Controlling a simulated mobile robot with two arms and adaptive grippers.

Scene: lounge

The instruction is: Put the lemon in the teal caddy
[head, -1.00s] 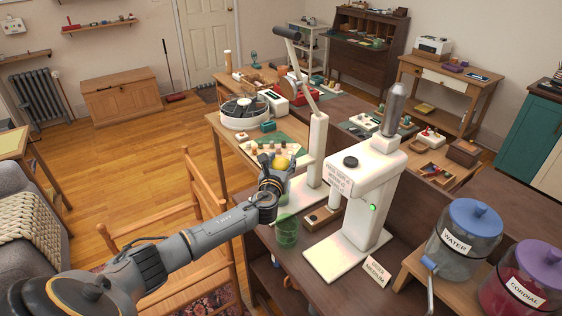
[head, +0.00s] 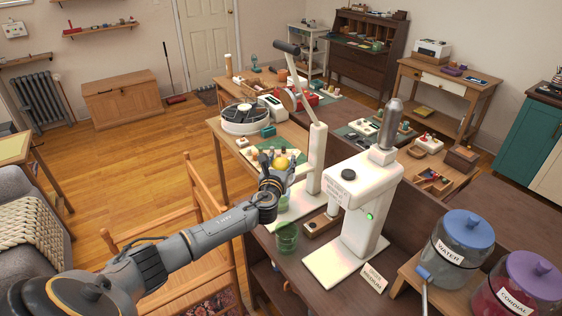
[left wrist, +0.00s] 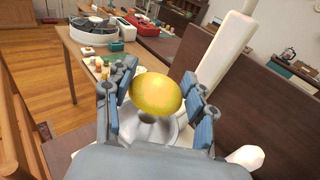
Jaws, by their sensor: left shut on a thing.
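My left gripper (head: 277,168) is shut on the yellow lemon (head: 282,162), holding it up just left of a white press column. In the left wrist view the lemon (left wrist: 156,94) sits between the blue-grey fingers (left wrist: 158,98). A small teal box (head: 268,130) stands on the wooden table beyond the gripper, beside a round white tray; it may be the teal caddy, but I cannot tell for sure. It also shows in the left wrist view (left wrist: 117,47), apart from the lemon. My right gripper is not in view.
The white lever press (head: 317,160) stands close to the gripper, with a white mixer (head: 365,180) to its right. A green glass (head: 287,238) stands below the gripper. A wooden chair (head: 200,235) is at left. Jars (head: 462,245) stand at lower right.

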